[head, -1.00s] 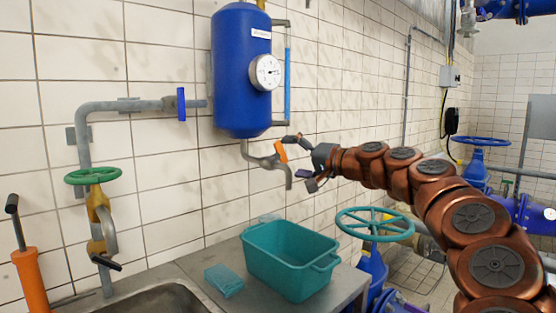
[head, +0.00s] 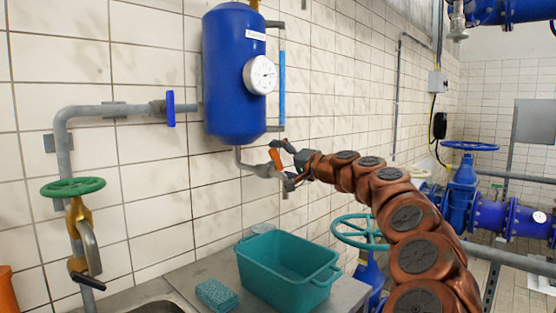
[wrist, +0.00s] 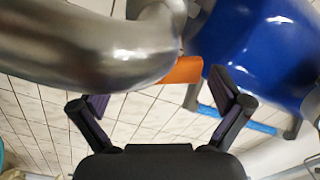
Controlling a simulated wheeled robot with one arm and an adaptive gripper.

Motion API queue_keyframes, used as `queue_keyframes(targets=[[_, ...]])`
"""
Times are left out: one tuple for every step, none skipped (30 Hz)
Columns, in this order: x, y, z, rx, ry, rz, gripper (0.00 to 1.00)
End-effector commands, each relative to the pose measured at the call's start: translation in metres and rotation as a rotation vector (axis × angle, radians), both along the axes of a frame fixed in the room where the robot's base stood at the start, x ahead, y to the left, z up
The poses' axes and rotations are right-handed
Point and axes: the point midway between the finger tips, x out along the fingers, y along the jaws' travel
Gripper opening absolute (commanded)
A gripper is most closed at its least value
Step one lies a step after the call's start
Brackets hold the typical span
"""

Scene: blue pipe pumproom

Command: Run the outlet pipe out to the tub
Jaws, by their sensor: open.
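The outlet pipe (head: 262,170) is a grey metal spout under the blue tank (head: 235,80), with an orange handle (head: 275,160). Its free end bends down. In the wrist view the pipe (wrist: 90,50) looms large across the upper left, with the orange handle (wrist: 182,70) beside it. My gripper (head: 284,165) is open at the pipe, its fingers above and below the handle area. In the wrist view my gripper (wrist: 158,95) has both fingers spread; I cannot tell whether they touch the pipe. The teal tub (head: 288,262) stands upright on the metal counter below.
A teal sponge (head: 217,294) lies left of the tub. A green-wheeled tap (head: 75,188) stands at the left by the sink. A gauge (head: 260,75) sits on the tank.

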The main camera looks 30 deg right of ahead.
Motion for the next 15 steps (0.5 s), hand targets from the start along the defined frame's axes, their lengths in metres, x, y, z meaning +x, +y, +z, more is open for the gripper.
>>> queue_keyframes(targets=[[0.0041, 0.0012, -0.0005, 0.000, 0.001, 0.000, 1.00], [0.0057, 0.0015, -0.0006, 0.000, 0.001, 0.000, 1.00], [0.0073, 0.0017, -0.0005, 0.000, 0.001, 0.000, 1.00], [0.0083, 0.0019, -0.0005, -0.001, 0.001, 0.000, 1.00], [0.0090, 0.0019, -0.0004, -0.001, 0.001, 0.000, 1.00], [0.0095, 0.0014, -0.0003, -0.001, 0.000, -0.001, 1.00], [0.0097, 0.0009, -0.0002, -0.001, 0.001, -0.002, 1.00], [0.0098, 0.0007, -0.0001, -0.001, 0.000, -0.002, 1.00], [0.0099, 0.0007, 0.0001, -0.001, 0.000, -0.002, 1.00], [0.0099, 0.0007, 0.0001, -0.001, 0.000, -0.002, 1.00], [0.0099, 0.0007, 0.0001, -0.001, 0.000, -0.002, 1.00], [0.0098, 0.0008, 0.0002, -0.001, 0.000, -0.002, 1.00], [0.0097, 0.0007, 0.0002, -0.001, 0.000, -0.002, 1.00], [0.0098, 0.0007, 0.0001, -0.001, 0.000, -0.002, 1.00], [0.0097, 0.0008, 0.0002, -0.001, 0.000, -0.002, 0.99]])
